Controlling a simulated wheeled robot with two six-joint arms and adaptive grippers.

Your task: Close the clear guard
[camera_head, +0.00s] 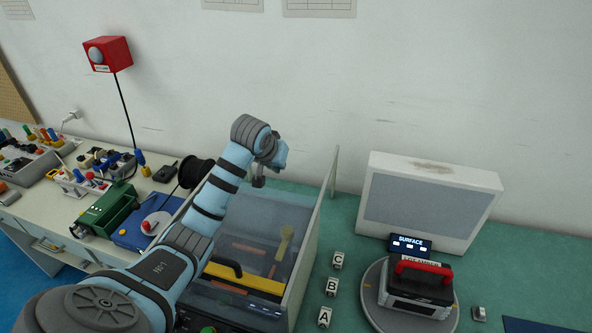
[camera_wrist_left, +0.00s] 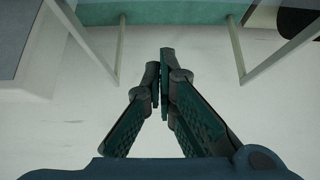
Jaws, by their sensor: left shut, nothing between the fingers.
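The clear guard (camera_head: 318,232) is a see-through box-like cover with pale edges over a work bay on the green table. Its right side panel stands upright; I cannot tell exactly how far its lid is raised. A yellow bar with a black handle (camera_head: 228,268) shows inside the bay. My left gripper (camera_head: 258,182) is above the back part of the guard, pointing down, empty. In the left wrist view its fingers (camera_wrist_left: 163,88) are together, with pale guard edges (camera_wrist_left: 235,50) on both sides. I cannot tell whether it touches the guard. The right gripper is out of view.
Lettered blocks (camera_head: 331,287) stand right of the guard. Further right are a round turntable (camera_head: 371,298) carrying a red-handled black unit (camera_head: 420,284), and a large pale box (camera_head: 430,202). A black spool (camera_head: 196,172) and green device (camera_head: 104,210) are left of my arm.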

